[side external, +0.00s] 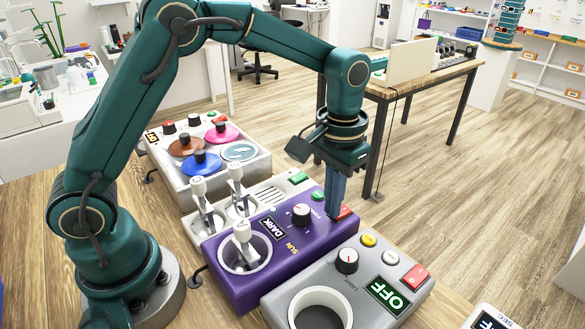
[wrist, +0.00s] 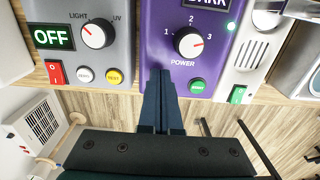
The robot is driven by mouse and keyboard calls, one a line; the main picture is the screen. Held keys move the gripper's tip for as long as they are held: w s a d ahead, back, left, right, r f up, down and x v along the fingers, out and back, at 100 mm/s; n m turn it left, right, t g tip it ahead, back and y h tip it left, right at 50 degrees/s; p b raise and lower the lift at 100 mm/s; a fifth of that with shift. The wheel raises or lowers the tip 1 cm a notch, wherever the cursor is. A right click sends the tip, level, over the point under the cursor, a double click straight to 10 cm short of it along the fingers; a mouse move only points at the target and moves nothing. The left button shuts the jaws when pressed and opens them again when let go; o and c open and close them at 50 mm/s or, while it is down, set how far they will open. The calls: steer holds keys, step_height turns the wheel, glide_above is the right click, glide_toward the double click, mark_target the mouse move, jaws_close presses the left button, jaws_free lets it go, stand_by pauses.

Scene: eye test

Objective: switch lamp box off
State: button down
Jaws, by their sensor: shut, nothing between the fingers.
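No box carries a readable lamp name. The purple box (side external: 245,290) has a DARK display (side external: 272,229), a POWER knob (wrist: 190,42) pointing near 3, a green button (wrist: 198,86) and a red switch (side external: 345,211). The grey box (side external: 275,310) has an OFF display (wrist: 54,37), a LIGHT/UV knob (wrist: 97,34) and a red rocker (wrist: 57,75). My gripper (side external: 335,212) is shut and empty, pointing down at the purple box's red switch; in the wrist view its fingers (wrist: 161,82) hide that switch. I cannot tell whether they touch it.
A white box (side external: 277,190) with a green rocker (wrist: 237,94) and levers stands beyond the purple box. A box with coloured discs (side external: 200,163) stands further back. A round opening (side external: 320,312) is in the grey box. Wooden floor lies open to the right.

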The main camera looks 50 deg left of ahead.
steer(key=shift+f, duration=0.25)
step_height(320, 180, up, 7)
stand_by(0.9)
